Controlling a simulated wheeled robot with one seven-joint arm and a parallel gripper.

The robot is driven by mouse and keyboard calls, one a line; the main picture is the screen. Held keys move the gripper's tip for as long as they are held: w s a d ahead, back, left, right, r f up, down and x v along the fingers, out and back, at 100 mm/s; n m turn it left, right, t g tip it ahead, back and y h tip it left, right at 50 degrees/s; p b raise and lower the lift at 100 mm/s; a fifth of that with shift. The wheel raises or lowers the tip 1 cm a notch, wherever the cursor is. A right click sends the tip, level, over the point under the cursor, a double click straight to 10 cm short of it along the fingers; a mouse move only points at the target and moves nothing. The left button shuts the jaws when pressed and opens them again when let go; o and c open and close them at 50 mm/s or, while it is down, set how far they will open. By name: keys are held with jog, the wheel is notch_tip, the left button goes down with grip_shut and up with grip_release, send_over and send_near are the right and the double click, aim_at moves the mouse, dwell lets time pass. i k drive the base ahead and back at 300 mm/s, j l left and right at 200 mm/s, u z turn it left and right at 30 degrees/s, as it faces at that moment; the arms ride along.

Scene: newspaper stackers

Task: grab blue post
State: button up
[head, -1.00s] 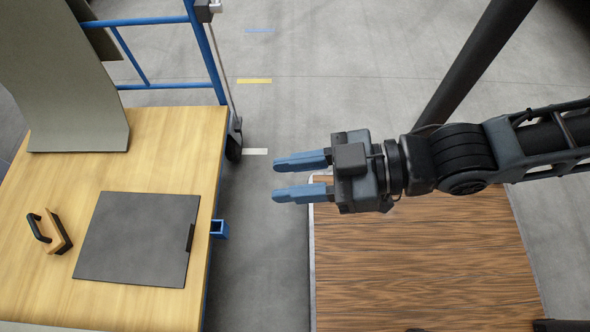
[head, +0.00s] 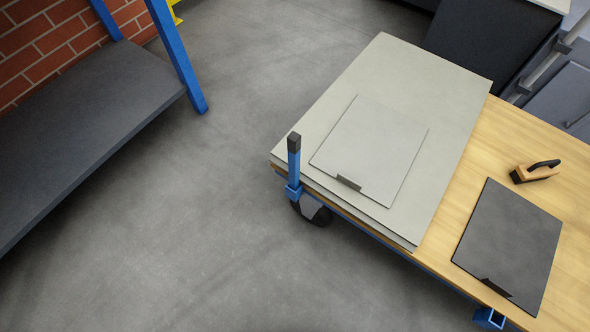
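A short blue post (head: 294,162) with a black cap stands upright at the near left corner of the wooden cart. It sits in a blue bracket on the cart's edge, beside the grey sheets. A tall blue upright (head: 177,58) also shows at the upper left, as part of a shelf frame. My gripper is not in this view.
The cart's wooden top (head: 545,145) carries large grey sheets (head: 450,95), a lighter panel (head: 370,150), a dark panel (head: 508,240) and a wooden-backed handle tool (head: 535,172). A dark shelf (head: 80,130) stands at left by a brick wall (head: 50,45). Grey floor (head: 210,220) between is clear.

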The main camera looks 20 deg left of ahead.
aim_at(294, 139)
jog(key=u, duration=0.75)
jog(key=i+l+z, duration=0.1)
jog(key=l, duration=0.3)
jog(key=i+l, duration=0.1)
jog(key=l, duration=0.35)
jog(key=z, duration=0.05)
